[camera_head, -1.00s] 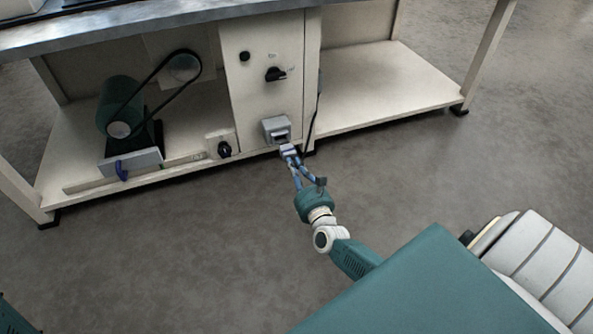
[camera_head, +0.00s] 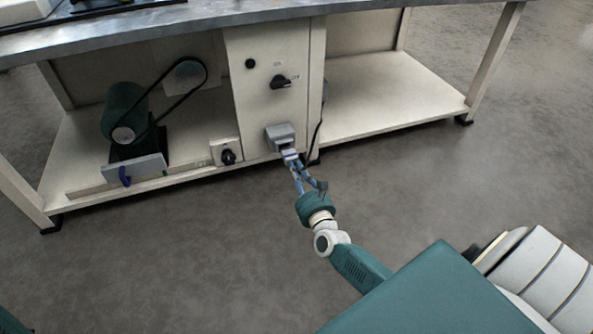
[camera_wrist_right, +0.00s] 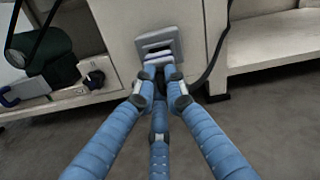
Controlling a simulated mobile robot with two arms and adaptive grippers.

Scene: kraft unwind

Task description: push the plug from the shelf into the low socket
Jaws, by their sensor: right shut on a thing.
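The low socket (camera_head: 281,137) is a grey housing near the bottom of the cream cabinet front. It also shows in the right wrist view (camera_wrist_right: 157,41). My right gripper (camera_head: 293,165) is shut on the plug (camera_head: 290,154), a pale block right at the socket's mouth. In the right wrist view the blue fingers (camera_wrist_right: 160,78) close around the plug (camera_wrist_right: 158,60), which lines up with the opening. The fingers hide part of it, and I cannot tell how deep it sits. My left gripper is not in view.
A dark cable (camera_head: 318,140) hangs along the cabinet's right side. A black knob (camera_head: 280,82) is above the socket, and a rotary switch (camera_head: 228,156) is to its left. A green motor with a belt (camera_head: 124,112) stands on the left shelf. The right shelf (camera_head: 385,95) is bare.

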